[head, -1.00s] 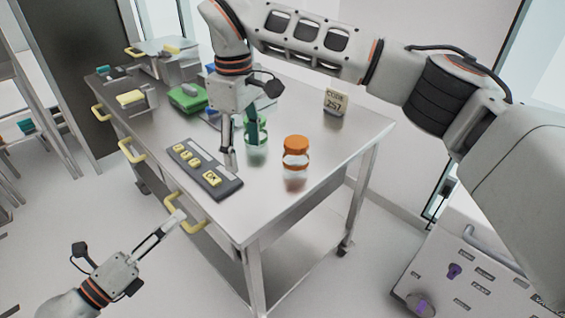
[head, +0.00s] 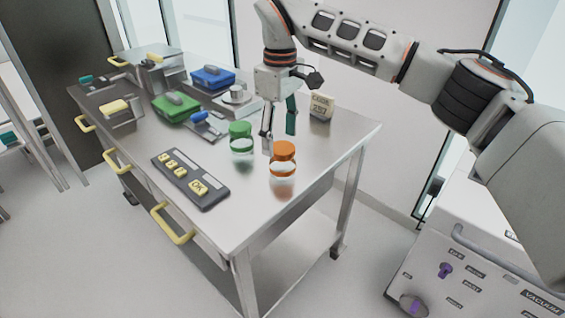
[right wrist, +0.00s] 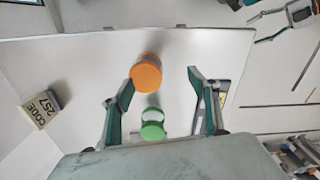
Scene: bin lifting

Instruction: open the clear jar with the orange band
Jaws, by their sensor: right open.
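The clear jar with the orange band (head: 283,170) stands upright on the metal table with its orange lid (head: 284,150) on. My left gripper (right wrist: 253,30) shows at the top right of the right wrist view, fingers apart and empty.
A jar with a green lid (head: 240,137) stands close left of the orange one. A keypad (head: 190,178) lies at the table's front left. A CODE 257 block (head: 321,107) stands behind. Green (head: 178,107) and blue (head: 212,77) boxes sit farther back.

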